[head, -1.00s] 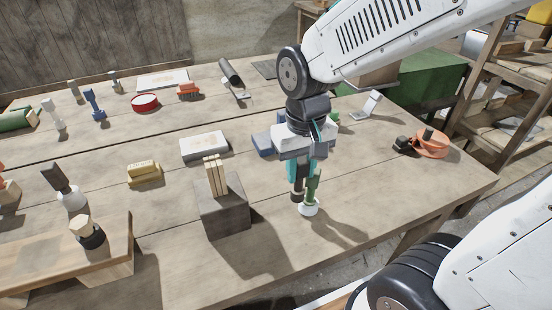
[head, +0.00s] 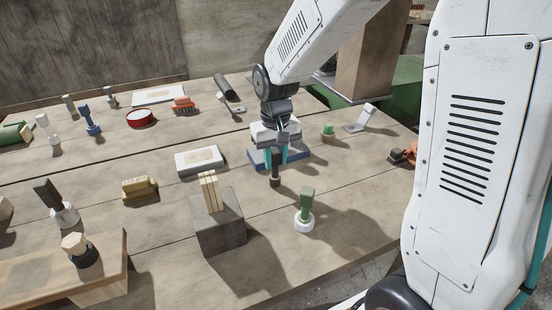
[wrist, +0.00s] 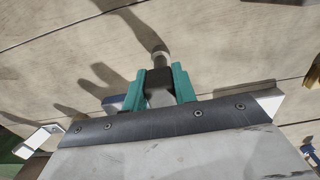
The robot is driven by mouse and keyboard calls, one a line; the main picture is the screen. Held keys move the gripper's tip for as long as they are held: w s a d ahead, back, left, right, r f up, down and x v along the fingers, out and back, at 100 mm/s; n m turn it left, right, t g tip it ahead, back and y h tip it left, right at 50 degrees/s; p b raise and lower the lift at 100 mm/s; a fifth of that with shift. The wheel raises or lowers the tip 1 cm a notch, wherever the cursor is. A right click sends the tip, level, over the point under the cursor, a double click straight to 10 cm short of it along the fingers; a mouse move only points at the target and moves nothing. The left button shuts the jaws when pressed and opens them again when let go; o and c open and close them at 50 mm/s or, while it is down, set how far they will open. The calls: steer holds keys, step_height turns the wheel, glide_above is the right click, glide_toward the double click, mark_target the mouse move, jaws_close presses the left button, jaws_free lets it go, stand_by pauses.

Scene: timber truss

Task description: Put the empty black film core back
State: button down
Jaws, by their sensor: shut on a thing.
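My gripper (head: 279,160) is shut on a dark, short upright cylinder (head: 275,182), which looks like the black film core. It hangs below the teal fingers, over the table just in front of a blue flat base (head: 258,160). In the wrist view the dark piece (wrist: 159,76) sits between the two teal fingers, with a paler grey-brown end beyond them. Whether its lower end touches the table is hard to tell. The blue base is partly hidden behind the gripper.
A green block on a white round base (head: 304,221) stands front right of my gripper. A grey block with wooden sticks (head: 220,230) stands front left. A white pad (head: 200,161) lies left.

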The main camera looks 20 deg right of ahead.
steer(key=shift+f, duration=0.25)
steer(key=c, duration=1.1)
jaws_free()
step_height(320, 180, up, 12)
steer(key=shift+r, duration=0.15)
steer(key=shift+t, duration=0.6)
steer(key=s+d, duration=0.1)
steer(key=s, duration=0.7)
steer(key=s+d+r, duration=0.1)
steer(key=s, duration=0.8)
steer(key=s+d, duration=0.1)
steer(key=s, duration=0.7)
steer(key=shift+s+d+r, duration=0.1)
steer(key=shift+s+r, duration=0.25)
